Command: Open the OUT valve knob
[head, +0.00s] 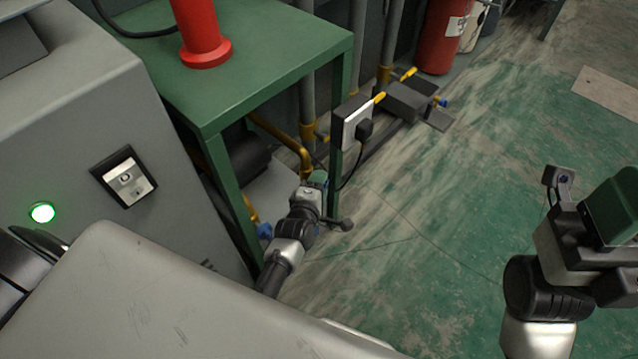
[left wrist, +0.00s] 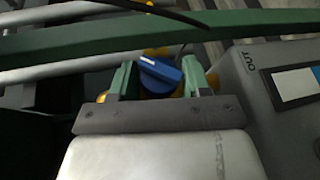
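In the left wrist view a blue valve knob (left wrist: 160,72) with yellow fittings around it shows between the two green fingers of my left gripper (left wrist: 158,82). The fingers stand apart, one on each side of the knob; I cannot tell whether they touch it. A grey unit (left wrist: 262,105) with the printed label OUT (left wrist: 250,80) is just right of the fingers. In the head view my left gripper (head: 318,181) reaches low beside the green table's leg, and its knob is hidden there. My right gripper (head: 612,205) is at the right edge, its finger opening not clear.
The green table (head: 290,45) carries a red cylinder (head: 203,35). Its beam (left wrist: 90,45) crosses above the knob. Yellow pipes (head: 300,150) and a socket box with a black plug (head: 356,122) are close by. A grey cabinet (head: 80,130) is left. Floor on the right is clear.

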